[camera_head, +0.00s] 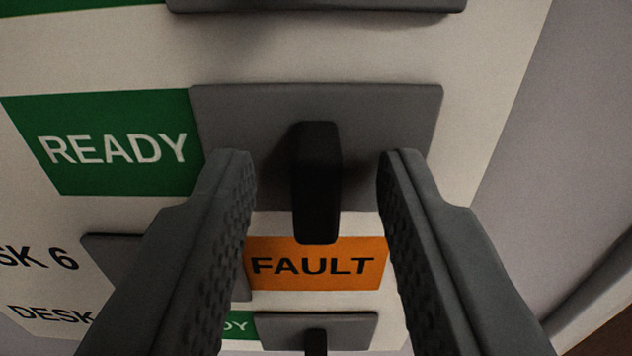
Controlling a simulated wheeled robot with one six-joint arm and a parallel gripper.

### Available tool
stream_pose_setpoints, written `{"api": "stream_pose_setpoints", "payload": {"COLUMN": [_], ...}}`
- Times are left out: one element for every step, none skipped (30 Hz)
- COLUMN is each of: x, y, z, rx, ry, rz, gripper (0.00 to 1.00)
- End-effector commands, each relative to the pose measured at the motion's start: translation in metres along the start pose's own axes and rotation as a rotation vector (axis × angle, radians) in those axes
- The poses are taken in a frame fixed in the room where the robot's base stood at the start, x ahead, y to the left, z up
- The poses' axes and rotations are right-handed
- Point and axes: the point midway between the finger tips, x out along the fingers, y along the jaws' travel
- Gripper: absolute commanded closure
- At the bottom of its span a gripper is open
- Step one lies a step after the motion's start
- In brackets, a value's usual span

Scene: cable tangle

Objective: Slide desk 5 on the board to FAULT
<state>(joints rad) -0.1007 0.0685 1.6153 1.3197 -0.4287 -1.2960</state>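On the white board (490,60), a grey sliding plate (225,105) with a black upright knob (317,170) sits at the right end of its row. A green READY field (115,148) shows to its left, and no FAULT field shows in that row. This row is just above the one labelled "SK 6"; its own label is out of view, so I cannot read that it is desk 5. My gripper (316,162) is open, with one finger left and one right of the knob, gaps showing on both sides. The fingers hide part of the rows below.
In the desk 6 row, a grey plate (108,248) stands at left and an orange FAULT field (316,264) shows at right. Below it, another plate (350,328) with a knob stands at right. Another plate (320,4) crosses the top edge. The board's right edge borders a plain wall.

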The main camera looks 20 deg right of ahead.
Motion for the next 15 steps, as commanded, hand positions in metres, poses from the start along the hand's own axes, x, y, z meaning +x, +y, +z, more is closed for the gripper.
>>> {"api": "stream_pose_setpoints", "payload": {"x": [-0.0001, -0.0001, -0.0001, -0.0002, -0.0002, -0.0002, -0.0002, -0.0002, -0.0002, -0.0003, -0.0003, -0.0003, -0.0003, -0.0003, -0.0002], "y": [0.0000, 0.0000, 0.0000, 0.0000, 0.0000, 0.0000, 0.0000, 0.0000, 0.0000, 0.0000, 0.0000, 0.0000, 0.0000, -0.0004, -0.0020], "z": [0.0001, 0.0001, 0.0001, 0.0001, 0.0001, 0.0001, 0.0002, 0.0001, 0.0001, 0.0001, 0.0001, 0.0001, 0.0001, 0.0002, 0.0002], "rx": [0.000, 0.000, 0.000, 0.000, 0.000, 0.000, 0.000, 0.000, 0.000, 0.000, 0.000, 0.000, 0.000, 0.000, 0.000], "ry": [0.000, 0.000, 0.000, 0.000, 0.000, 0.000, 0.000, 0.000, 0.000, 0.000, 0.000, 0.000, 0.000, 0.000, 0.000], "rz": [0.000, 0.000, 0.000, 0.000, 0.000, 0.000, 0.000, 0.000, 0.000, 0.000, 0.000, 0.000, 0.000, 0.000, 0.000], "gripper": [0.65, 0.65, 0.69, 0.75, 0.81, 0.89, 0.95, 1.00, 1.00, 1.00, 1.00, 1.00, 1.00, 1.00, 1.00]}}
